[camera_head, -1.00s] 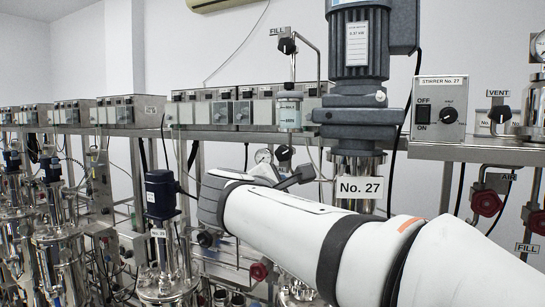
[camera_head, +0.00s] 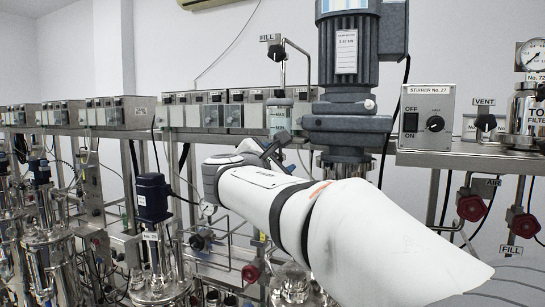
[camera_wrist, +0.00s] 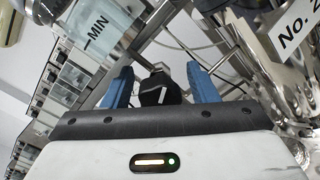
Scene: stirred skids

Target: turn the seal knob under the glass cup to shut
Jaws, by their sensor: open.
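The glass cup (camera_head: 279,118) hangs below the upper FILL valve in the head view. In the wrist view the cup (camera_wrist: 98,36), marked MIN, is at the upper left. The black seal knob (camera_wrist: 157,89) lies between the two blue fingers of my gripper (camera_wrist: 159,67) in the wrist view. Gaps show on both sides, so the fingers do not grip it. In the head view my gripper (camera_head: 270,149) is just under the cup, and it and the wrist mostly hide the knob. The knob's exact angle is hard to tell.
The stirrer motor and its gearbox (camera_head: 346,125) stand close to the right of my gripper. A control box labelled STIRRER No. 27 (camera_head: 425,117) and the VENT knob (camera_head: 486,122) are further right. Thin pipes and a steel frame lie behind. A No. 27 plate (camera_wrist: 297,28) is near in the wrist view.

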